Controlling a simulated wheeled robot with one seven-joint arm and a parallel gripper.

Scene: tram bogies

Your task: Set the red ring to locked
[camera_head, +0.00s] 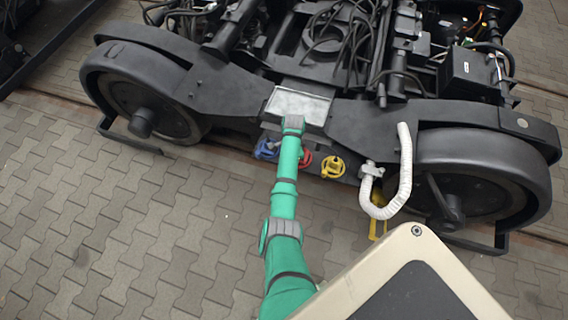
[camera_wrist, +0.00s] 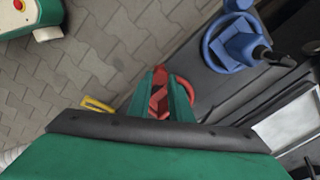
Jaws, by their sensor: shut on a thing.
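The red ring (camera_wrist: 187,88) shows in the wrist view between and beside the fingers of my gripper (camera_wrist: 162,82). My gripper is shut on the red ring, and its green fingers hide part of it. In the head view the red ring (camera_head: 305,161) sits low on the side of the bogie, just right of my green arm, which partly covers it. My gripper's fingers are hidden behind my arm in that view. I cannot read any lock mark or the ring's set position.
A blue ring (camera_head: 266,150) is left of the red ring, and it shows large in the wrist view (camera_wrist: 238,45). A yellow ring (camera_head: 333,167) is to the right. A white hose (camera_head: 404,165) hangs further right. The paved floor (camera_head: 150,220) in front is clear.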

